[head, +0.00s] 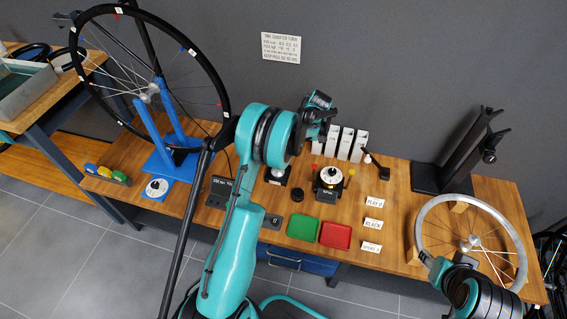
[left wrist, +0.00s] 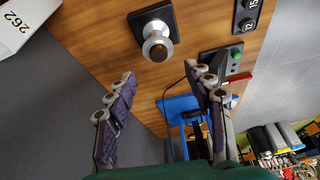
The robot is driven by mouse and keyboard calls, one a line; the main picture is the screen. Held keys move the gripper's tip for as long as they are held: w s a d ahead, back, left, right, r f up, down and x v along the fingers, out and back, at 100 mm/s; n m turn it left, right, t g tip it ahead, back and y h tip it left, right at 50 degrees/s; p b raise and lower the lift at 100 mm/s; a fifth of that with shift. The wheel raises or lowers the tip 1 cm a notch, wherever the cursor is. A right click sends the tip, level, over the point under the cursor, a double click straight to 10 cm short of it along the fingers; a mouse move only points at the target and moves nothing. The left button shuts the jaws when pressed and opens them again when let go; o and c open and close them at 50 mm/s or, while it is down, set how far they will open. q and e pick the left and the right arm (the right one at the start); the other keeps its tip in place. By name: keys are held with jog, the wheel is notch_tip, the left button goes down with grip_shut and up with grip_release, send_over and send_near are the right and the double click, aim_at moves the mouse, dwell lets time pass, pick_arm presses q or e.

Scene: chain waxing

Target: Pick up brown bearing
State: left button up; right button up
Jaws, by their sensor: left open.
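In the left wrist view, a small brown round piece (left wrist: 158,53), which looks like the brown bearing, sits at the end of a silver cylindrical post on a square black base (left wrist: 136,20). In the head view the black base (head: 278,176) stands on the bench, partly hidden by my left arm; the brown piece cannot be made out there. My left gripper (left wrist: 160,78) is open and empty, its fingers apart and pointing toward the post without touching it. In the head view my left gripper (head: 320,112) is above the bench. My right gripper (head: 437,266) is near the silver rim; its jaws are unclear.
A blue truing stand (head: 168,165) with a black wheel is at left. Green (head: 302,227) and red (head: 336,235) trays lie near the front edge. A round-dial device (head: 329,182), white boxes (head: 345,145) and a silver rim (head: 425,212) are to the right.

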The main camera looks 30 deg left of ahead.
pick_arm(q)
jog(key=shift+n, duration=0.5)
jog(key=b+x, duration=0.1)
jog(key=x, duration=0.2)
jog(key=b+x, duration=0.1)
jog(key=x, duration=0.2)
jog(key=b+x, duration=0.2)
jog(key=x, duration=0.2)
jog(key=shift+w+d+f, duration=0.2)
jog(key=shift+w, duration=0.1)
jog(key=shift+r, duration=0.15)
jog(key=c, duration=1)
